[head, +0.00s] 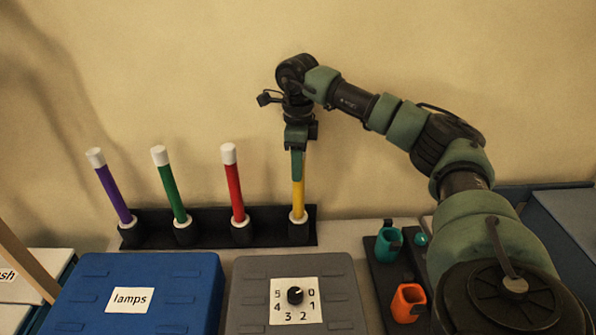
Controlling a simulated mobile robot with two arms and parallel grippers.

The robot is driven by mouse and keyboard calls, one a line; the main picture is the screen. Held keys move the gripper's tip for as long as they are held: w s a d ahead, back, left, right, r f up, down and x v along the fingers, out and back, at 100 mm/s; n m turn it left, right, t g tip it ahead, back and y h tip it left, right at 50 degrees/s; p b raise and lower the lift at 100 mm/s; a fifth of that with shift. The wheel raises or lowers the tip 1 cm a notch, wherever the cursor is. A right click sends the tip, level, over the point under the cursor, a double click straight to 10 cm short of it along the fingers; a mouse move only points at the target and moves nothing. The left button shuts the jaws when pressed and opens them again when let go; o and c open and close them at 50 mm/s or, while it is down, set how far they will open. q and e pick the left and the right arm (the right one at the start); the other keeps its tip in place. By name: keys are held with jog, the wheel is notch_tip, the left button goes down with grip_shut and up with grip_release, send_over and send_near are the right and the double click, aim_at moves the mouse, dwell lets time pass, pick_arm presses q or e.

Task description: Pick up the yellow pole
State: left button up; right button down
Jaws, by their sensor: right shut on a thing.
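The yellow pole (298,196) stands upright in the rightmost black holder of a dark rack (270,240) against the back wall. A white ring shows at its base. My right gripper (297,168) points down from above and is shut on the upper part of the yellow pole. The pole's top is hidden by the gripper. The pole's base is still in its holder. My left gripper is not in view.
Purple (112,194), green (171,191) and red (234,188) poles with white tops stand left in the same rack. In front are a blue lamps box (185,270) and a grey dial box (345,290).

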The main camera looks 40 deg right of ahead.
notch_tip(320, 180, up, 8)
jog(key=shift+f+b, duration=0.1)
jog(key=shift+b, duration=0.5)
notch_tip(320, 180, up, 12)
jog(key=p, duration=0.4)
jog(key=shift+f, duration=0.25)
jog(key=shift+p, duration=0.4)
